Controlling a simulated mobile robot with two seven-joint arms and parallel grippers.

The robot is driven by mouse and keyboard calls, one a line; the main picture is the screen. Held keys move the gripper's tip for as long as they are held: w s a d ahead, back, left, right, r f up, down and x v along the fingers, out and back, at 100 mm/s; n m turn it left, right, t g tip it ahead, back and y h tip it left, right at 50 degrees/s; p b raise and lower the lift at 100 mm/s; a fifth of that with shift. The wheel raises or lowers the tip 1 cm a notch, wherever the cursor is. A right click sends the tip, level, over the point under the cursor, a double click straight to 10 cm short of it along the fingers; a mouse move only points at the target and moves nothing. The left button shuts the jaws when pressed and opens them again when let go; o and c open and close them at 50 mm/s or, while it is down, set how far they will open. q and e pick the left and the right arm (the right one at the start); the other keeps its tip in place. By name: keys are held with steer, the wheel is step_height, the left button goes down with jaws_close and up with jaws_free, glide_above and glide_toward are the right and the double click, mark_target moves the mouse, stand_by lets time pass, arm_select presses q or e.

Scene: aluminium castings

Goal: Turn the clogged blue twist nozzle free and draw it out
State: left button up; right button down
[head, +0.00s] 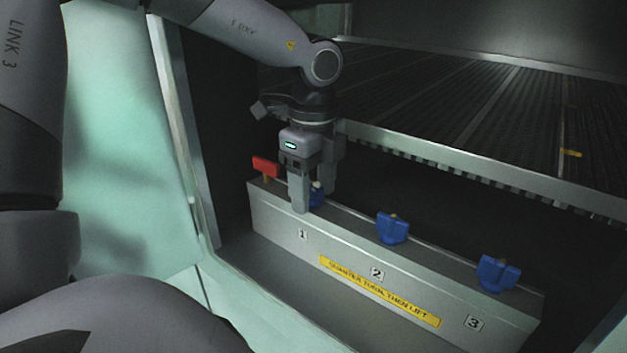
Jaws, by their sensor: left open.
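A grey manifold bar (400,281) carries a row of blue twist nozzles above labels 1, 2 and 3. The nozzle at label 1 (317,198) is partly hidden by my left gripper (314,200). That gripper points down, open, with one finger in front of this nozzle and one behind it. I cannot tell whether the fingers touch it. The nozzle at label 2 (392,228) and the nozzle at label 3 (497,273) stand clear of the gripper. No visible mark shows which nozzle is clogged. My right gripper is not in view.
A red handle (266,165) stands at the bar's left end. A yellow label (380,291) on the front reads "QUARTER TURN, THEN LIFT". A dark slatted bed (480,95) with a metal edge lies behind the bar. A pale panel (115,150) is at left.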

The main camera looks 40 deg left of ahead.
arm_select(q)
steer(key=c, duration=1.1)
steer(key=shift+f+n+b, duration=0.1)
steer(key=shift+n+b, duration=0.3)
steer(key=shift+b, duration=0.05)
steer(key=shift+w+n+b, duration=0.1)
steer(key=shift+n+b, duration=0.7)
steer(key=shift+n, duration=0.3)
steer(key=n+b, duration=0.1)
steer(key=n, duration=0.1)
steer(key=shift+n+b, duration=0.3)
steer(key=shift+a+n, duration=0.1)
steer(key=shift+n, duration=0.4)
steer(key=o, duration=1.1)
